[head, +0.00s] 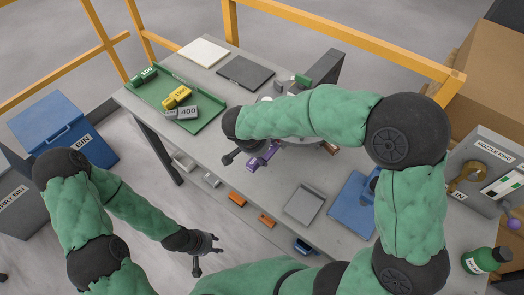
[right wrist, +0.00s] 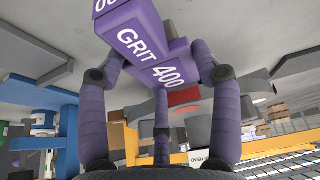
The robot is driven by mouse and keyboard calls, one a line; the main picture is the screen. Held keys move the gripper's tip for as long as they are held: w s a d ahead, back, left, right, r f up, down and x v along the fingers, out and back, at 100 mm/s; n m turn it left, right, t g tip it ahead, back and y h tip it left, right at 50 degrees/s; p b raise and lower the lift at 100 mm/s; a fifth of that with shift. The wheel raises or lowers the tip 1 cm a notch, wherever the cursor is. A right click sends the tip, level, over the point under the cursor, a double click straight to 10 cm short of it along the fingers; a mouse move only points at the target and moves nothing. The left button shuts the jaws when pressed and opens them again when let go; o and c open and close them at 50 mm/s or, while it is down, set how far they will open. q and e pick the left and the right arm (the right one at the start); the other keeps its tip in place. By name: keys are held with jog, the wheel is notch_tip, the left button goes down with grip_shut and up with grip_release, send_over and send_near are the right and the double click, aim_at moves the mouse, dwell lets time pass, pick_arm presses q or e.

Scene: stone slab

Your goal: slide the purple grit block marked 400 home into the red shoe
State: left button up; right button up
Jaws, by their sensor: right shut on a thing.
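The purple block (right wrist: 150,48), marked GRIT 400, is held between the fingers of my right gripper (right wrist: 158,75) in the right wrist view. In the head view my right gripper (head: 258,160) is over the slab, partly hidden by its own arm, and a bit of purple shows there. A red patch (right wrist: 183,97) shows behind the block in the right wrist view; it may be the red shoe, mostly hidden. I cannot tell whether the block touches it. My left gripper (head: 206,254) is open and empty, low in front of the slab.
A green tray (head: 152,97) holds green, yellow and grey blocks; the grey one is also marked 400. White and dark plates (head: 245,72) lie behind. A grey tray (head: 304,204) and blue tray (head: 350,205) are at the front right. A yellow rail (head: 350,48) runs behind.

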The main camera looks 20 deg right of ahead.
jog(key=shift+w+d+r+b, duration=0.1)
jog(key=shift+w+d+b, duration=0.45)
jog(key=shift+w+d, duration=0.65)
dwell(1.0)
jog(key=shift+w+d+b, duration=0.1)
jog(key=shift+d+b, duration=0.25)
jog(key=shift+d, duration=0.05)
jog(key=shift+w+d, duration=0.3)
jog(key=shift+d, duration=0.1)
dwell(0.6)
jog(key=o, duration=1.8)
jog(key=shift+s, duration=0.1)
jog(key=shift+a, duration=0.1)
jog(key=v, duration=1.2)
